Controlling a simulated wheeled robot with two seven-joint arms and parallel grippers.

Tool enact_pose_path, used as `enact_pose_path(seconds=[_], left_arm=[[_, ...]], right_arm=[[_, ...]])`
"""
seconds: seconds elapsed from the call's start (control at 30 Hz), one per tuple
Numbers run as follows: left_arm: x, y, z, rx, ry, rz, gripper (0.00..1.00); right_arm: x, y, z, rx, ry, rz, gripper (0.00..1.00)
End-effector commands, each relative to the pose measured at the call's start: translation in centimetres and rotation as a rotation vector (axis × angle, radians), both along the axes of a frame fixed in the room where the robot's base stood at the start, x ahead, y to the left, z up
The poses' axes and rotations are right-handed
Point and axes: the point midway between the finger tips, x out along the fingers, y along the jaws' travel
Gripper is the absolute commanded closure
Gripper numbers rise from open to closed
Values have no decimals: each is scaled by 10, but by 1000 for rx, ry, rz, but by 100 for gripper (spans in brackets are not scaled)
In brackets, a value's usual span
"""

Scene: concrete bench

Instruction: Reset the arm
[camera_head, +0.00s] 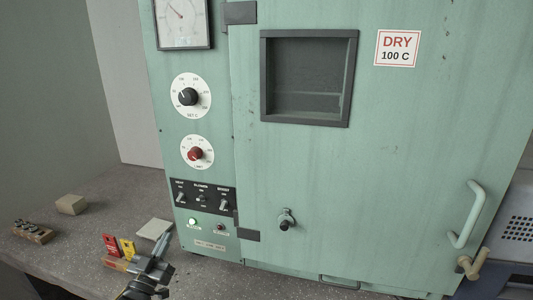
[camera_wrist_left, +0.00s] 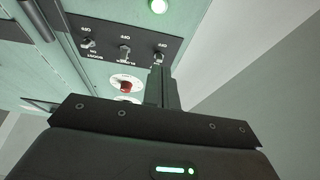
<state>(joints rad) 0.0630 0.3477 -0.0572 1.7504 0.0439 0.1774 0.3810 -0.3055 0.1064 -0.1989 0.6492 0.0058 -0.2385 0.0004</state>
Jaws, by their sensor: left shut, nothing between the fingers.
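My left gripper (camera_head: 160,244) is in the head view at the lower left, in front of the green oven's control column. Its fingers are shut with nothing between them and point up toward the panel. In the left wrist view the closed fingers (camera_wrist_left: 161,88) stand in front of the switch panel (camera_wrist_left: 118,38); I cannot tell whether they touch it. The green oven (camera_head: 370,170) has its door closed, with a dark window and a pale handle (camera_head: 466,214) at right. My right gripper is not in view.
The oven carries a black dial (camera_head: 188,97), a red dial (camera_head: 196,153) and a row of switches (camera_head: 203,197). On the bench are a tan block (camera_head: 71,204), a wooden holder (camera_head: 33,232), red and yellow tags (camera_head: 111,244) and a pale square pad (camera_head: 154,229).

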Motion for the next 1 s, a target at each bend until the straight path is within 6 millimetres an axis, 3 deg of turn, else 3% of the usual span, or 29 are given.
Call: enact_pose_path(seconds=[0.17, 0.3, 0.4, 0.6, 1.0], left_arm=[[-42, -30, -75, 30, 362, 59, 100], [-110, -55, -139, 90, 733, 90, 100], [-161, -67, -168, 133, 951, 92, 100], [-240, -81, -195, 198, 1243, 71, 100], [-359, -96, -201, 288, 1628, 3, 100]], right_arm=[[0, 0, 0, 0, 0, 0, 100], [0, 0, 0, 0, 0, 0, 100], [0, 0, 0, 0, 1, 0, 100], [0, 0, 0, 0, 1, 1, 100], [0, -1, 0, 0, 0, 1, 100]])
